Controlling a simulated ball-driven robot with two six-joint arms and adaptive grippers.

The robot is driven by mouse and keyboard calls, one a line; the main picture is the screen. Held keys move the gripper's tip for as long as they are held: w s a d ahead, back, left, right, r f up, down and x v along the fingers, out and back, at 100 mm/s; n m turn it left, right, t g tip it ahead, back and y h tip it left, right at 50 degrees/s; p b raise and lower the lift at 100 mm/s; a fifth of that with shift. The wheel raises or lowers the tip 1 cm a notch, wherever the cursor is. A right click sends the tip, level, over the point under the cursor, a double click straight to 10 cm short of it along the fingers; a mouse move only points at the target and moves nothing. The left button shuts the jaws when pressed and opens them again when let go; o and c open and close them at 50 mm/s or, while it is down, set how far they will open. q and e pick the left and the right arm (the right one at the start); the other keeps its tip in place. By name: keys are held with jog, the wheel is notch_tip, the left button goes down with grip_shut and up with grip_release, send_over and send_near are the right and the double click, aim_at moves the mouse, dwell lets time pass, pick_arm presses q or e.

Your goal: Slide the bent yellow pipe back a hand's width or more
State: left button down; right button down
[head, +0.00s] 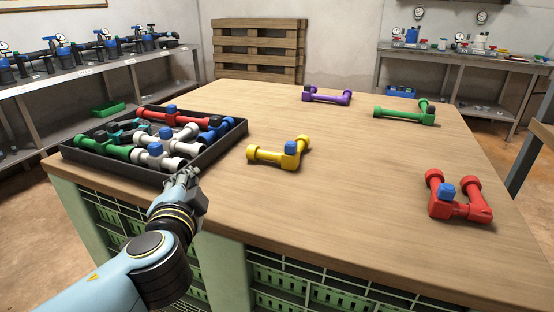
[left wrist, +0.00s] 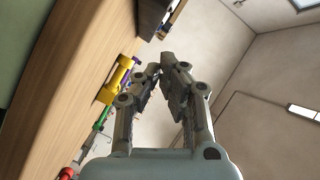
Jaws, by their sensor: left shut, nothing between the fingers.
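The bent yellow pipe (head: 279,153) lies on the wooden table (head: 350,200), right of the black tray, with a blue cap (head: 292,148) at its right end. In the left wrist view the yellow pipe (left wrist: 114,82) shows left of the fingers. My left gripper (head: 183,178) is at the table's front edge by the tray's near right corner, to the left of the yellow pipe and apart from it. Its fingers (left wrist: 167,68) are shut and empty. My right gripper is not in either view.
The black tray (head: 72,150) holds several pipes at the left. A purple pipe (head: 327,97) and a green pipe (head: 404,113) lie farther back. A red pipe assembly (head: 458,203) lies at the right. The table directly behind the yellow pipe is clear up to the purple pipe.

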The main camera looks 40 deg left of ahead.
aim_at(281, 156)
pick_arm(q)
jog(key=w+d+m+t+h, duration=0.1)
jog(key=m, duration=0.1)
jog(key=w+d+m+t+h, duration=0.1)
jog(key=w+d+m+t, duration=0.1)
jog(key=w+d+m+t+h, duration=0.1)
jog(key=w+m, duration=0.1)
jog(key=shift+d+f+m, duration=0.15)
jog(key=shift+f+m, duration=0.05)
jog(key=shift+m, duration=0.1)
jog(key=d+f+m+h, duration=0.1)
jog(key=w+d+f+m+h, duration=0.1)
jog(key=m, duration=0.1)
jog(key=w+d+m+t+h, duration=0.1)
jog(key=shift+w+d+f+m+h, duration=0.1)
jog(key=shift+d+f+m+h, duration=0.2)
jog(key=shift+d+f+m, duration=0.1)
jog(key=shift+w+f, duration=0.1)
jog(key=shift+w, duration=0.15)
jog(key=p+x, duration=0.1)
jog(key=x, duration=1.2)
jog(key=shift+w+p, duration=0.3)
jog(key=shift+p, duration=0.1)
jog(key=b+x, duration=0.4)
jog(key=x, duration=0.1)
jog(key=shift+w+d+f, duration=0.1)
jog(key=shift+w, duration=0.5)
jog(key=shift+w+r, duration=0.1)
jog(key=shift+r, duration=0.25)
